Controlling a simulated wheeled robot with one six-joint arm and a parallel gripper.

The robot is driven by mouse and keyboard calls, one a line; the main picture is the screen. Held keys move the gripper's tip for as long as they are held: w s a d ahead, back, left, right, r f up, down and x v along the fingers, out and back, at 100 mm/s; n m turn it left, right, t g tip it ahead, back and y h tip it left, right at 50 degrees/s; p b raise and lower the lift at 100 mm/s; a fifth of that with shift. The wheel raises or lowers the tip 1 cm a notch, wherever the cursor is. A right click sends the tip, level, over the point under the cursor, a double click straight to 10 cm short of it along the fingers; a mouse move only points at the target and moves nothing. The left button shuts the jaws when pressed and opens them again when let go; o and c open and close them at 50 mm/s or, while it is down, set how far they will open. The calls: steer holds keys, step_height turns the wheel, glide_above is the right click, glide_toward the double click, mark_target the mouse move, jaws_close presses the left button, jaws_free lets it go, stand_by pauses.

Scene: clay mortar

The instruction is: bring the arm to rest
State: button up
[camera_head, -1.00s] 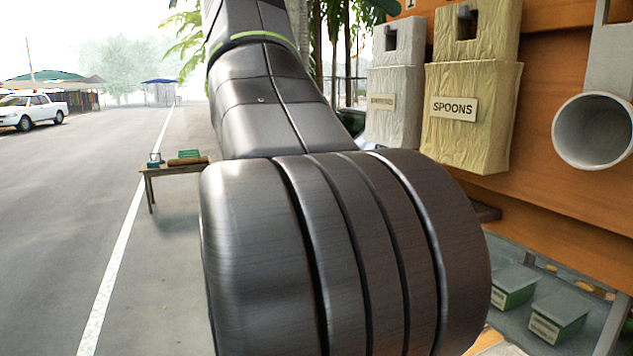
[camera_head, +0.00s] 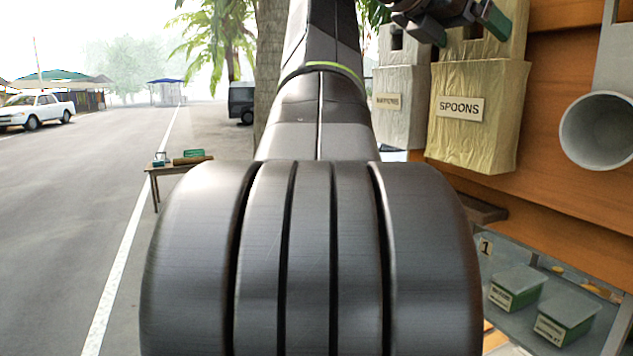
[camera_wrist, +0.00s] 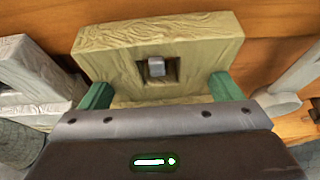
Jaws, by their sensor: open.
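My gripper (camera_head: 462,24) is at the top of the head view, in front of the upper part of the yellowish spoons holder (camera_head: 474,75). Its two green fingers are apart in the wrist view (camera_wrist: 160,92), with nothing between them that I can see held. Beyond the fingers, the wrist view shows the holder's top (camera_wrist: 203,45) with a square opening and a small grey hook. Whether the fingers touch the holder is unclear. My dark arm fills the middle of the head view and hides what is behind it.
A pale grey holder (camera_head: 392,125) hangs left of the spoons holder on an orange wooden wall (camera_head: 565,60). A white round tube (camera_head: 600,130) is at the right. Green-based boxes (camera_head: 515,287) lie below. A small wooden table (camera_head: 165,168) stands left; open pavement is there.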

steer(key=shift+x, duration=1.25)
steer(key=shift+a, duration=0.1)
steer(key=v, duration=1.3)
steer(key=x, duration=1.3)
steer(key=shift+s, duration=0.1)
steer(key=shift+a+r, duration=0.1)
steer(key=shift+r, duration=0.25)
steer(key=s+a+r, duration=0.1)
steer(key=s+a, duration=0.2)
steer(key=a, duration=0.5)
steer(key=shift+s+a, duration=0.35)
steer(key=shift+r, duration=0.1)
